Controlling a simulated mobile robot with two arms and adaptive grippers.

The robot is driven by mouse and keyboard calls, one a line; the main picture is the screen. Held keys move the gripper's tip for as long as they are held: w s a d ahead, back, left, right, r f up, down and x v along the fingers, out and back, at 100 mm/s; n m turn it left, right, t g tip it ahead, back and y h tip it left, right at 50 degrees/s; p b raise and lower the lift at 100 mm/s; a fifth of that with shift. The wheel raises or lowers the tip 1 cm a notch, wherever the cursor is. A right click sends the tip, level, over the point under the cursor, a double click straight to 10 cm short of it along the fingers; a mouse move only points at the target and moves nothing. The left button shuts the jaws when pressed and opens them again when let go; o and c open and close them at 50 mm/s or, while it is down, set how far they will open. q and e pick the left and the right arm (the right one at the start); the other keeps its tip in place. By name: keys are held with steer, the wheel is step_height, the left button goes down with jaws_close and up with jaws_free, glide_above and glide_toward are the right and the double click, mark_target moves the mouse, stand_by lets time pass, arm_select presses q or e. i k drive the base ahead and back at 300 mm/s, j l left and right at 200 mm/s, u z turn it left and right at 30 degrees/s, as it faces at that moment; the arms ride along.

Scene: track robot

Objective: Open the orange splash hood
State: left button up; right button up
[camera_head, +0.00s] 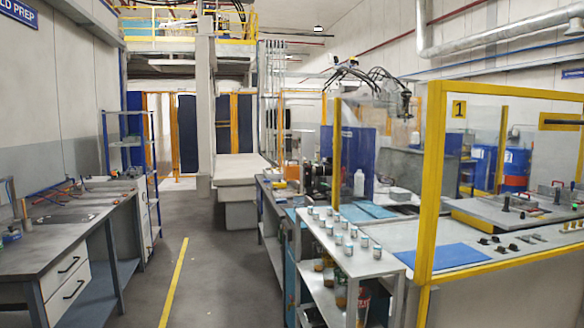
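I cannot surely pick out an orange splash hood. A small orange-tan shape (292,171) shows on the long bench (277,196) near the middle, too small to tell what it is. Neither of my grippers is in view.
A yellow-framed clear guard (434,185) stands at the right, beside a metal shelf cart (350,262) with several small jars on top. A workbench with drawers (72,225) stands at the left. The grey floor between, with a yellow line (173,285), is clear.

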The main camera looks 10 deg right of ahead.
mark_target(294, 173)
steer(key=i, duration=2.95)
steer(key=i+j+z, duration=0.2)
steer(key=i, duration=0.3)
steer(key=i+z, duration=0.15)
steer(key=i, duration=0.35)
steer(key=i+j+z, duration=0.2)
steer(key=i, duration=0.3)
steer(key=i+j+z, duration=0.15)
steer(key=i+j, duration=0.2)
steer(key=i, duration=0.1)
